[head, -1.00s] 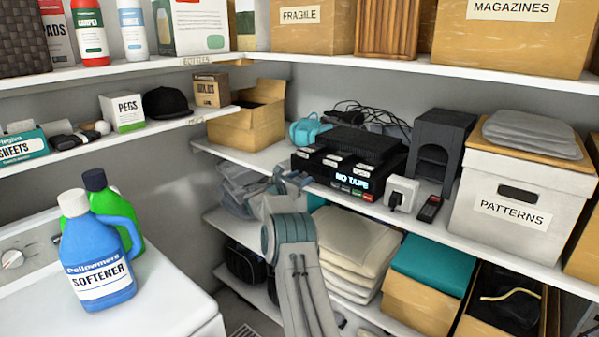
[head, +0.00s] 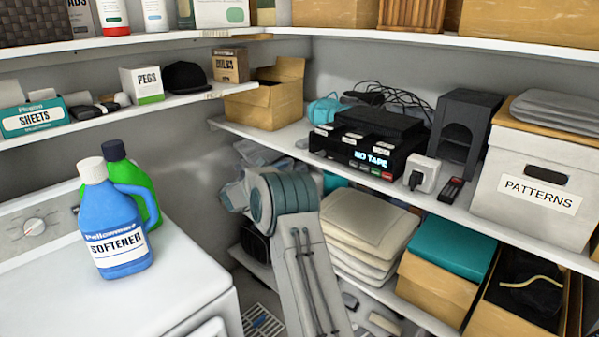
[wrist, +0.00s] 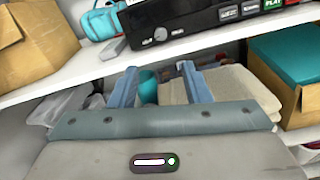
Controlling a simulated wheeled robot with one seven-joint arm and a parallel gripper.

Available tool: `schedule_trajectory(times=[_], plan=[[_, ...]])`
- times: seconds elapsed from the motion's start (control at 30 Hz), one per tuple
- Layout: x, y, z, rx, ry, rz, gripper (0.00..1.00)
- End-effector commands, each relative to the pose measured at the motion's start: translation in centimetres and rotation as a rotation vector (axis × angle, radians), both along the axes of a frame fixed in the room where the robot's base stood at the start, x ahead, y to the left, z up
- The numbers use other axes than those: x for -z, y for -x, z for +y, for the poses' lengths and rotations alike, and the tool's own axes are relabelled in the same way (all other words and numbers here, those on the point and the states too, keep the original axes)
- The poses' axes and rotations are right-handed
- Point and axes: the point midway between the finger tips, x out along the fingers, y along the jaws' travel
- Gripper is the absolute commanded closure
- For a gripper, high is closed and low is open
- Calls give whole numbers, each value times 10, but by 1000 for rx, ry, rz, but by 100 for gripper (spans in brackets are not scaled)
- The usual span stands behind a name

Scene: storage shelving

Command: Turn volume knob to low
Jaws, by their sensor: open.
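A black tape deck (head: 362,150) with a lit "NO TAPE" display stands on the middle shelf. In the wrist view a small round grey knob (wrist: 160,34) sits on its front, near its left end, with small lettering beside it. My gripper (wrist: 159,70) shows in the wrist view with its two blue-grey fingers spread apart and nothing between them. The fingertips point toward the shelf edge, below the knob in the picture and apart from it. In the head view my arm hides the fingers. The knob's setting is too small to read.
The white shelf edge (wrist: 205,48) runs below the deck. A cardboard box (wrist: 35,45) and a teal item (wrist: 100,22) are left of the deck. A white plug adapter (head: 424,172) and black remote (head: 451,190) are right. Folded cushions (head: 368,230) lie on the shelf below.

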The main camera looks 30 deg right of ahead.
Motion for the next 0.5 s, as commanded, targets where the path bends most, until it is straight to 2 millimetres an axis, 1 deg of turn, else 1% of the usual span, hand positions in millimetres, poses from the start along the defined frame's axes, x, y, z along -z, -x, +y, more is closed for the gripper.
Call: schedule_trajectory(times=[0.03,0.5], plan=[[5,0,-2,3,19,41,57],[4,0,1,3,159,433,57]])
